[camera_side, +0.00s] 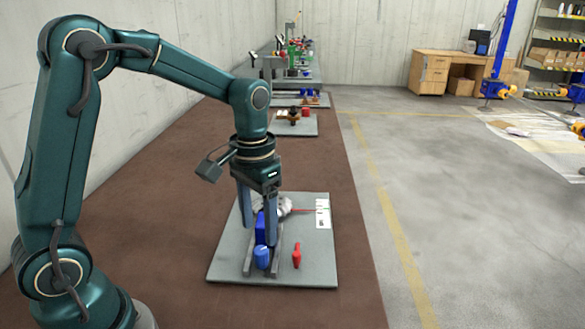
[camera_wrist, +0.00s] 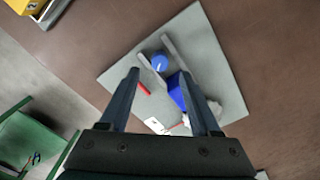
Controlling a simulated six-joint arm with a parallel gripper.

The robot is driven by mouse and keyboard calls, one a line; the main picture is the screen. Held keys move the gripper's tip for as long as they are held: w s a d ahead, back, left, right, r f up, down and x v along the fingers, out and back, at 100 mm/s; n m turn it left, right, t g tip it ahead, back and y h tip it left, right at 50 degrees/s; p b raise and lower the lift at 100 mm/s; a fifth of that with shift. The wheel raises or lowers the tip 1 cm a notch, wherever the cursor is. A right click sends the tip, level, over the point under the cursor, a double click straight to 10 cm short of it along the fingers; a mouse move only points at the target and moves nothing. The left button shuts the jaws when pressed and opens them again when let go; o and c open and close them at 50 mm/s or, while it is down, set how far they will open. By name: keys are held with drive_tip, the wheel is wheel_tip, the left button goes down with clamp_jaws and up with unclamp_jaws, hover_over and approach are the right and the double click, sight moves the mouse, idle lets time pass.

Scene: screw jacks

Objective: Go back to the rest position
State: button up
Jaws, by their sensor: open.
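My gripper (camera_side: 260,236) is open, pointing down above a grey board (camera_side: 225,258) in the side view. Its two dark fingers stand apart, and in the wrist view the gripper (camera_wrist: 158,74) shows nothing clamped between the tips. A blue block (camera_side: 260,228) sits between two grey rails (camera_side: 277,255) on the board, partly hidden by a finger; it also shows in the wrist view (camera_wrist: 177,92). A blue cylinder (camera_side: 261,257) stands at the near end of the rails. A red piece (camera_side: 297,256) is to their right. A pale grey part (camera_side: 285,206) lies behind the fingers.
A white marked card (camera_side: 323,214) lies on the board's right side. More boards with parts (camera_side: 294,124) line the brown bench (camera_side: 180,262) farther back. A concrete wall (camera_side: 190,30) runs along the left. The floor right of the bench is clear nearby.

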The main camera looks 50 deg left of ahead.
drive_tip(key=shift+d+r, duration=0.1)
drive_tip(key=shift+r, duration=0.1)
drive_tip(key=r, duration=0.2)
drive_tip(key=r+t, duration=0.1)
drive_tip(key=shift+s+d, duration=0.1)
drive_tip(key=shift+d, duration=0.15)
drive_tip(key=s+d+r+t, duration=0.1)
drive_tip(key=s+t, duration=0.1)
drive_tip(key=s, duration=0.3)
drive_tip(key=s+d+r+t, duration=0.1)
drive_tip(key=s+r+t, duration=0.1)
drive_tip(key=s, duration=0.4)
drive_tip(key=shift+s+d+m+t, duration=0.2)
drive_tip(key=shift+d+m+t, duration=0.1)
drive_tip(key=shift+m, duration=0.1)
drive_tip(key=shift+r, duration=0.1)
